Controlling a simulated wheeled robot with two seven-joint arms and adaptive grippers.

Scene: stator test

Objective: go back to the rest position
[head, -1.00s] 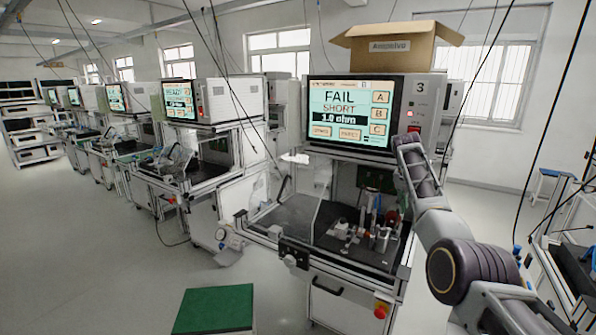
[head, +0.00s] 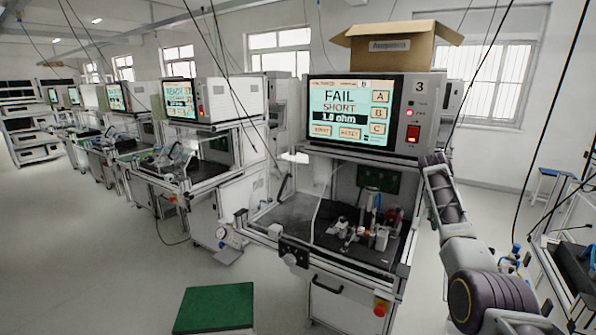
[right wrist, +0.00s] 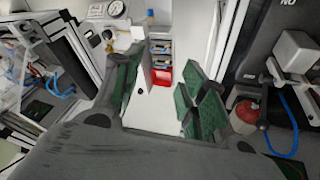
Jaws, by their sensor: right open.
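My right arm (head: 490,300) comes in from the lower right of the head view. Its upper end stands just right of the test station marked 3, by the screen's right side. My right gripper (right wrist: 163,75) shows in the right wrist view with its two green-padded fingers apart. The gripper's fingers cannot be made out in the head view. My left gripper is in neither view. The station's screen (head: 349,112) reads FAIL, SHORT, 1.0 ohm.
Small fixture parts (head: 365,232) stand on the station's dark bench. A cardboard box (head: 405,42) sits on top of the station. A green platform (head: 214,308) lies on the floor. In the wrist view, a grey block (right wrist: 297,52) and blue hose are close at right.

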